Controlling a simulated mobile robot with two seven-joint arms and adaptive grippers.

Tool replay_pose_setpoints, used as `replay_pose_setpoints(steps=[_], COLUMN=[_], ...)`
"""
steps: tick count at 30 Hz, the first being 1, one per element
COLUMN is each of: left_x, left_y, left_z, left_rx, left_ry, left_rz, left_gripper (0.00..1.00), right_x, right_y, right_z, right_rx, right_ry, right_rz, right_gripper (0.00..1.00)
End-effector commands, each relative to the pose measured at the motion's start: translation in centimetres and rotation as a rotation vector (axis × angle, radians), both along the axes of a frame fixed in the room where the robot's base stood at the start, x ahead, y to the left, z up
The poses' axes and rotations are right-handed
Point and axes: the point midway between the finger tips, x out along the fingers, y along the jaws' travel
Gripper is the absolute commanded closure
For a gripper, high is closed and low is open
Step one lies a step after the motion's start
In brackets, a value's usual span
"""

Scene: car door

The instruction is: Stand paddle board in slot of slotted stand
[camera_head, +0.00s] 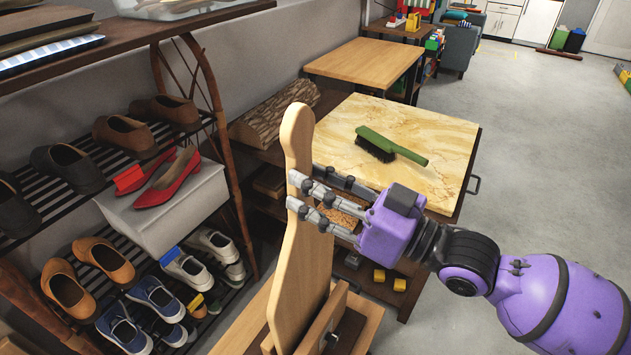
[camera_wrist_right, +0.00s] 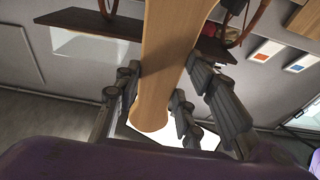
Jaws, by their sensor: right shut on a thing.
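The paddle board (camera_head: 299,240) is light wood with a narrow handle at the top. It stands nearly upright in the head view, its lower end down at the wooden slotted stand (camera_head: 358,327). The stand hides the board's bottom edge, so I cannot tell how deep it sits in the slot. My right gripper (camera_head: 300,196) is shut on the board near its neck, coming from the right. In the right wrist view the board (camera_wrist_right: 168,60) passes between the fingers of my right gripper (camera_wrist_right: 165,95). My left gripper is not in view.
A shoe rack (camera_head: 70,225) with several shoes stands at the left. Behind the board, a cart with a marble-like top (camera_head: 400,125) carries a green brush (camera_head: 385,146). A log (camera_head: 275,112) lies beside it. Open floor (camera_head: 540,130) is at the right.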

Motion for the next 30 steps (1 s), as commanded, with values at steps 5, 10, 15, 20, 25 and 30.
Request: replay_pose_setpoints(steps=[5,10,15,20,25,30], left_x=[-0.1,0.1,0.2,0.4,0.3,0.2], left_y=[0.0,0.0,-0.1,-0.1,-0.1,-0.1], left_z=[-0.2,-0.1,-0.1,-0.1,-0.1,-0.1], left_rx=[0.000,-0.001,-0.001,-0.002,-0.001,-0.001], left_ry=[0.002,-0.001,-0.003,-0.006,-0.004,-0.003], left_rz=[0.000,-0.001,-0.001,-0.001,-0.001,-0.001], left_gripper=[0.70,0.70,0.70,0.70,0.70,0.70], right_x=[0.0,0.0,0.0,0.0,-0.6,-2.5], right_y=[0.0,0.0,0.0,-0.1,-1.1,-3.9], right_z=[0.1,0.0,-0.1,-0.7,-0.8,-1.3], right_rx=[0.006,0.005,0.002,-0.005,-0.008,-0.010], right_ry=[-0.008,-0.007,-0.004,0.006,0.003,0.005], right_rz=[0.002,0.002,0.001,-0.002,-0.003,-0.004], right_gripper=[1.00,0.46,0.41,0.41,0.41,0.41])
